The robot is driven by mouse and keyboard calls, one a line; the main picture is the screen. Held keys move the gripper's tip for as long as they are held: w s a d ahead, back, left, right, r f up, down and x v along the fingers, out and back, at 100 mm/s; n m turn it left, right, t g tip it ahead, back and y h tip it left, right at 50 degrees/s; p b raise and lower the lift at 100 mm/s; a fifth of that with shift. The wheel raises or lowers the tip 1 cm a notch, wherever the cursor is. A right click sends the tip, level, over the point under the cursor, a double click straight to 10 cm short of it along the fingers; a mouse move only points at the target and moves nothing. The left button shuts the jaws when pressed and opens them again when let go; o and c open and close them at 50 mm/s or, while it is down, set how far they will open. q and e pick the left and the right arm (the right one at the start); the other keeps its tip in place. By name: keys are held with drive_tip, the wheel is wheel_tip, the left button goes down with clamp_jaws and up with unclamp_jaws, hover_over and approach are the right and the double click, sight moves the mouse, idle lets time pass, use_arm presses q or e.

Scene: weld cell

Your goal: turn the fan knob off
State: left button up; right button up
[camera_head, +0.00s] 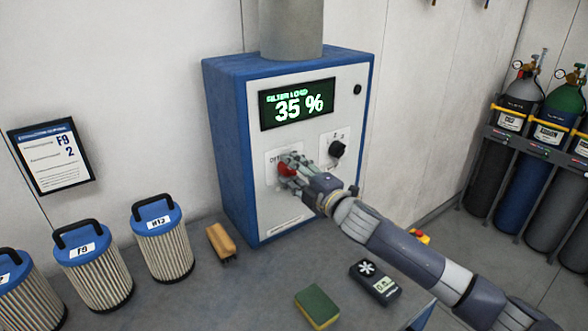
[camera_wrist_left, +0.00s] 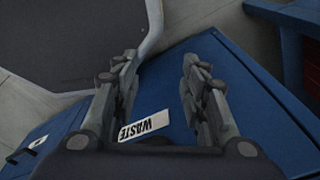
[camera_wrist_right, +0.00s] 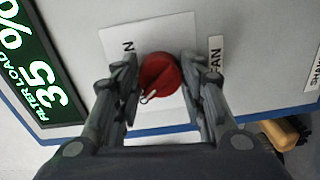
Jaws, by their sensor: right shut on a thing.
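The fan knob (camera_wrist_right: 160,76) is red and sits on a white label plate on the front of the blue and white filter unit (camera_head: 228,150). In the head view the red knob (camera_head: 287,169) is partly hidden by my right gripper (camera_head: 290,172). My right gripper (camera_wrist_right: 160,92) is shut on the red knob, a finger on each side in the right wrist view. The plate's lettering is partly covered by the fingers. My left gripper (camera_wrist_left: 158,75) is open and empty above a blue lid marked WASTE (camera_wrist_left: 200,60).
A black knob (camera_head: 337,149) is right of the red one, below a display (camera_head: 297,103) reading 35 %. Filter cartridges (camera_head: 163,240), a brush (camera_head: 221,242), a sponge (camera_head: 317,306) and a handheld meter (camera_head: 374,282) stand on the bench. Gas cylinders (camera_head: 541,150) are at right.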

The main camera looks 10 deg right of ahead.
drive_tip(key=shift+n, duration=0.6)
drive_tip(key=o, duration=1.1)
drive_tip(key=v, duration=1.2)
drive_tip(key=shift+f, duration=0.2)
